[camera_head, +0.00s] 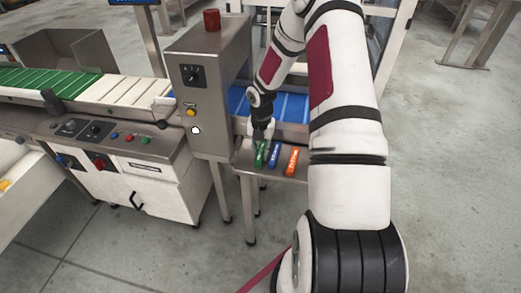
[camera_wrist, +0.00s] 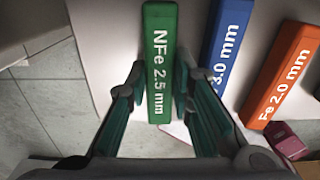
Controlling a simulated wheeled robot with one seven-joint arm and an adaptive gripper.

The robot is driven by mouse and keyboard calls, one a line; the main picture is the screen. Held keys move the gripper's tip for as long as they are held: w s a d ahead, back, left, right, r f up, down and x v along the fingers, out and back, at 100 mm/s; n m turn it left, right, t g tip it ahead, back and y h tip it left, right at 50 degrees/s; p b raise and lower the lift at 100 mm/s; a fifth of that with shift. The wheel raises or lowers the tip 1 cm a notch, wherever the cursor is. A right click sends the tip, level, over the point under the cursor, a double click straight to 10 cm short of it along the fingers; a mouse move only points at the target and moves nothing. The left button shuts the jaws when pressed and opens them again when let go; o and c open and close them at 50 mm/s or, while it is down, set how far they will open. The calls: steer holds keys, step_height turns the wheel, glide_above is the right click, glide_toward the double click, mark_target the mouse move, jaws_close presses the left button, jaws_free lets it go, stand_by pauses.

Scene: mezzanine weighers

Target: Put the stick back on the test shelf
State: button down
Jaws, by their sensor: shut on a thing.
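A green stick marked "NFe 2.5 mm" (camera_wrist: 158,60) is between the fingers of my gripper (camera_wrist: 158,90) in the wrist view. The fingers are shut on its sides near its lower end. In the head view the green stick (camera_head: 260,154) is at the left of the small steel shelf (camera_head: 244,160), under my gripper (camera_head: 261,138). I cannot tell whether the stick touches the shelf. A blue stick marked "3.0 mm" (camera_wrist: 228,45) and an orange stick marked "Fe 2.0 mm" (camera_wrist: 281,75) lie on the shelf to its right.
The metal detector housing (camera_head: 202,100) with a red beacon (camera_head: 212,20) stands left of the shelf. A blue belt (camera_head: 290,105) runs behind it. A green and white conveyor (camera_head: 80,86) and a control cabinet (camera_head: 150,180) are further left. Open floor (camera_head: 456,170) lies right.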

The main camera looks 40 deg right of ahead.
steer(key=c, duration=1.7)
jaws_free()
step_height(320, 180, up, 11)
steer(key=p, duration=0.1)
step_height(320, 180, up, 12)
steer(key=m+h, duration=0.2)
steer(key=m, duration=0.3)
glide_above(261, 151)
steer(key=s+a, duration=0.3)
steer(key=a, duration=0.3)
steer(key=s+a+r+m, duration=0.7)
steer(key=r+m, duration=0.1)
steer(key=r, duration=0.2)
steer(key=s+a+r+m+t+y, duration=0.1)
steer(key=s+a+r+m, duration=0.1)
steer(key=s+a+m, duration=0.3)
steer(key=s+a+r+m+t, duration=0.2)
steer(key=s+a+m, duration=0.3)
steer(key=s, duration=0.6)
steer(key=r+m, duration=0.1)
steer(key=m, duration=0.1)
steer(key=shift+s+a+m+y, duration=0.3)
steer(key=shift+s+a+y, duration=0.05)
steer(key=shift+s+y, duration=0.05)
